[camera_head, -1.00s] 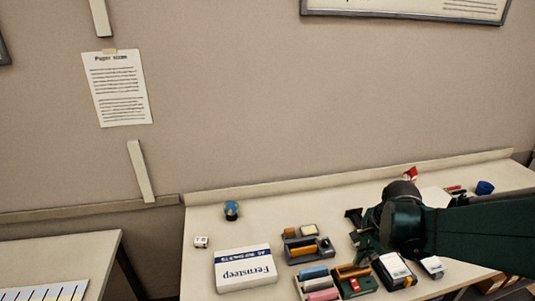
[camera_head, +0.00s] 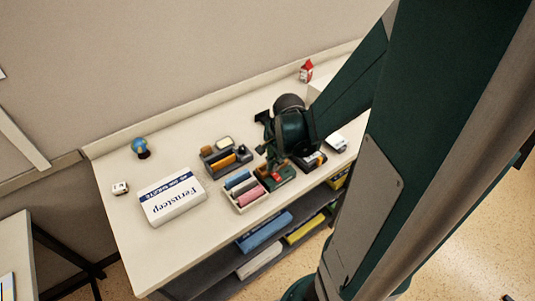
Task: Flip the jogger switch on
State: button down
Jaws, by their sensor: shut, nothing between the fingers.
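A small dark green unit with a red part (camera_head: 276,178) sits near the front edge of the table. It looks like the jogger's switch, but it is too small to tell which way the switch is set. My gripper (camera_head: 270,154) is shut and empty, just behind and above this unit. I cannot tell whether the fingertips touch it. My dark green arm reaches in from the right and hides part of the table behind the gripper.
A tray of coloured rolls (camera_head: 244,190) stands just left of the green unit, with a grey organizer (camera_head: 225,158) behind it. A white Fernsteep box (camera_head: 172,199) and a small globe (camera_head: 140,147) are farther left. A red-and-white carton (camera_head: 306,71) stands at the back.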

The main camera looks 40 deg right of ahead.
jog(key=shift+w+f, duration=0.15)
jog(key=shift+f, duration=0.8)
jog(key=shift+f, duration=0.1)
